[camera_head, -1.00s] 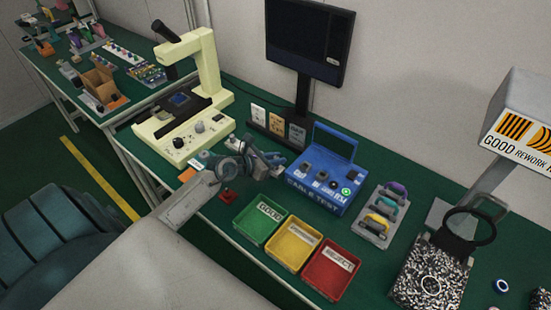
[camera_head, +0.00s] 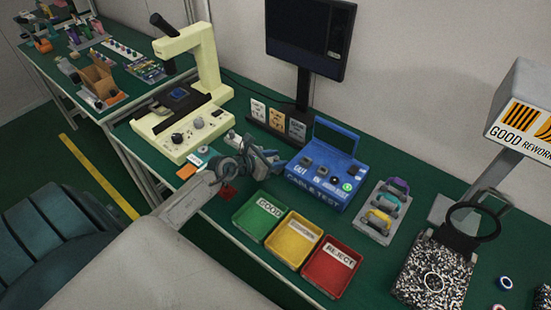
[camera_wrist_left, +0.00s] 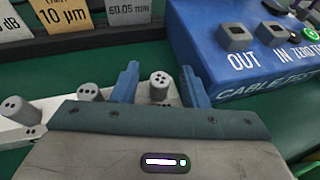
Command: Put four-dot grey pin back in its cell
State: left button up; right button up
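In the left wrist view a grey pin (camera_wrist_left: 158,87) with several dark dots on its top stands upright between the two blue fingers of my left gripper (camera_wrist_left: 159,88). A gap shows on both sides of the pin, so the fingers are apart and not closed on it. Two more grey dotted pins, one at far left (camera_wrist_left: 21,111) and one nearer (camera_wrist_left: 89,94), stand on a pale metal rack (camera_wrist_left: 60,108). The pin's lower part is hidden by my gripper body. In the head view my left gripper (camera_head: 258,160) is over the bench beside the rack. My right gripper is not in view.
A blue cable tester (camera_head: 325,170) stands close to the right of my gripper. Label cards (camera_head: 277,118) stand behind it. Green (camera_head: 262,218), yellow (camera_head: 292,240) and red (camera_head: 331,267) bins lie in front. A cream microscope (camera_head: 190,120) stands at left.

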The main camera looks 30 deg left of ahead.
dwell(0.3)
pick_arm(q)
jog(key=shift+s+a+r, duration=0.1)
jog(key=shift+s, duration=0.15)
jog(key=v, duration=0.9)
jog(key=shift+s, duration=0.1)
jog(key=shift+s+a+r+p, duration=0.2)
jog(key=shift+s+r+p, duration=0.05)
jog(key=shift+s+p, duration=0.1)
jog(key=shift+s, duration=0.1)
